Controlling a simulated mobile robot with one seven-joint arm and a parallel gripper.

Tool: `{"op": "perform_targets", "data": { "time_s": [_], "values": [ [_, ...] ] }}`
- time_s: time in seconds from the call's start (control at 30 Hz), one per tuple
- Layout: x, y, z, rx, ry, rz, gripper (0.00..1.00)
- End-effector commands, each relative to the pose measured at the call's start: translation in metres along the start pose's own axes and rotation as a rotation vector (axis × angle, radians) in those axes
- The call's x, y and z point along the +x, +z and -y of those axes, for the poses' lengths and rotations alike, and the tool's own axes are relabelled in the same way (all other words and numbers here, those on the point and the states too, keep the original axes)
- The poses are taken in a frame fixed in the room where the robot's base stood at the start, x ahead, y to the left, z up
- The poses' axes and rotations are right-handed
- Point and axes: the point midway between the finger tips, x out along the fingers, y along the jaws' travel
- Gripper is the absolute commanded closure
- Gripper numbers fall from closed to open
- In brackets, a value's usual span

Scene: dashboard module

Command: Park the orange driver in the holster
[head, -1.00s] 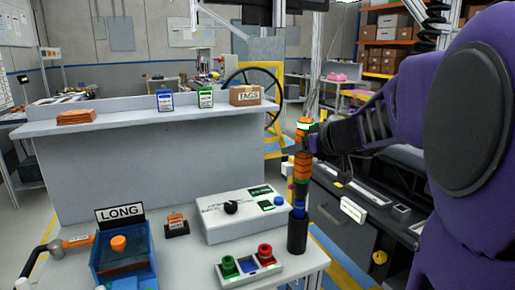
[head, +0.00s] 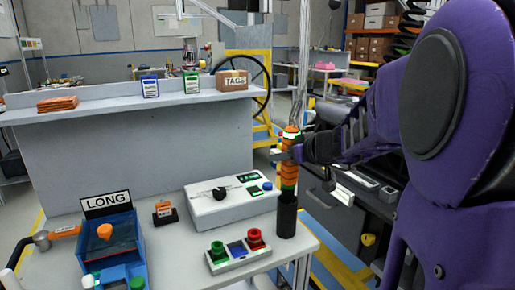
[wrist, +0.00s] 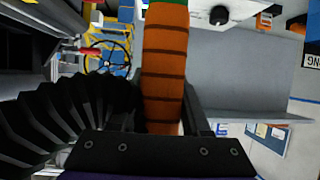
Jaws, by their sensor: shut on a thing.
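The orange driver (head: 290,173) stands upright at the right end of the workbench, with dark bands on its handle, a green and white top and a green lower part. Its lower end meets the mouth of the black cylindrical holster (head: 286,218); how deep it sits inside is hidden. My gripper (head: 286,154) is shut on the upper part of the handle, reaching in from the right. In the wrist view the orange handle (wrist: 165,70) fills the space between the fingers, with a green band at the top edge.
A grey-white box with a black knob (head: 232,200) stands left of the holster. A button panel (head: 238,250) lies in front of it. A blue LONG bin (head: 110,245) is at the left. A raised grey shelf (head: 130,112) runs behind. The bench ends just right of the holster.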

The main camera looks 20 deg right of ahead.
Motion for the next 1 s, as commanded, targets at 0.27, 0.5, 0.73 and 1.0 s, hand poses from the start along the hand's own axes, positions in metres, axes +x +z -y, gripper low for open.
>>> {"op": "perform_targets", "data": {
  "time_s": [0.27,0.5,0.73,1.0],
  "values": [
    [0.009,0.017,0.001,0.001,-0.003,0.002,1.00],
    [0.014,0.028,0.001,0.000,-0.002,0.002,1.00],
    [0.016,0.032,0.001,0.000,-0.001,0.001,1.00],
    [0.016,0.033,0.001,-0.001,-0.001,0.001,1.00]
  ]
}}
